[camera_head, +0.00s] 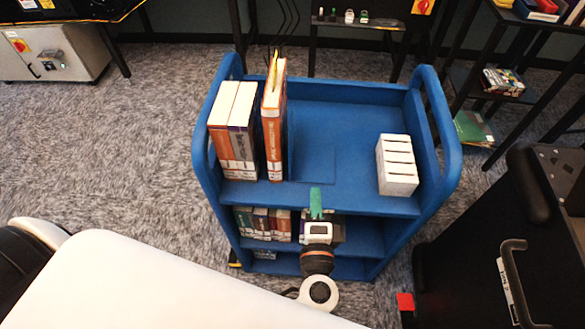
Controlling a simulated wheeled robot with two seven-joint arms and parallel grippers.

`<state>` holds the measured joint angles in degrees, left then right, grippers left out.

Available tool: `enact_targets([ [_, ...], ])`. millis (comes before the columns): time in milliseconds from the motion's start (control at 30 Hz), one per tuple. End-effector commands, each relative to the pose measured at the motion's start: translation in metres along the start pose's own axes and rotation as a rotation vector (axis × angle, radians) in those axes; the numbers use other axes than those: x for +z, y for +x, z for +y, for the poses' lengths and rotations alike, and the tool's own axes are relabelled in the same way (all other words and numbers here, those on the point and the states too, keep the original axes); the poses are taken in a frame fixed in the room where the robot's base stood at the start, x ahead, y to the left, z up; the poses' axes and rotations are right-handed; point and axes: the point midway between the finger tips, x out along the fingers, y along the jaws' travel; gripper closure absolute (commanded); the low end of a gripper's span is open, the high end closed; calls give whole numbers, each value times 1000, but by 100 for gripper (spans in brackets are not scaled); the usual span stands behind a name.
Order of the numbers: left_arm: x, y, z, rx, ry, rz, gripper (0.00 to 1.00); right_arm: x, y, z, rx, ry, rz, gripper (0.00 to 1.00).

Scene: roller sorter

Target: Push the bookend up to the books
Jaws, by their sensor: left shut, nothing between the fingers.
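A group of upright books (232,130) stands at the left of the blue cart's top shelf. An orange and white book (273,125) stands to their right, with a narrow dark gap between. A thin blue plate (313,167), which looks like the bookend's base, lies on the shelf just right of the orange book. Its blue blends with the shelf, and I cannot tell whether its upright touches the book. My left gripper (316,203), with green fingers, is shut and empty at the shelf's front edge, in front of the plate. My right gripper is not in view.
A white slotted block (397,165) stands at the right of the top shelf, with bare shelf between it and the plate. Raised blue side rails (440,120) bound the cart. More books (262,222) are on the lower shelf. A black cabinet (480,260) stands at right.

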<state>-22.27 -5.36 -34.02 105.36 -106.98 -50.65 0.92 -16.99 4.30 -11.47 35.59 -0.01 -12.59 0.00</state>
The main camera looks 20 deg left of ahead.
Motion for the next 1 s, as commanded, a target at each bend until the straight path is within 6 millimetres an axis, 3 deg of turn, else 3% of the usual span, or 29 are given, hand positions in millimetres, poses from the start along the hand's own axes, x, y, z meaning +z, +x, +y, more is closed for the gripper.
enact_targets([
  [167,0,24,5,5,1,2,100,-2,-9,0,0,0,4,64],
  [533,0,102,4,3,2,2,100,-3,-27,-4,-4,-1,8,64],
  [700,-28,104,4,1,4,1,100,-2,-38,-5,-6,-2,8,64],
  [1000,-40,107,1,1,1,2,100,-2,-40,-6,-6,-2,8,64],
])
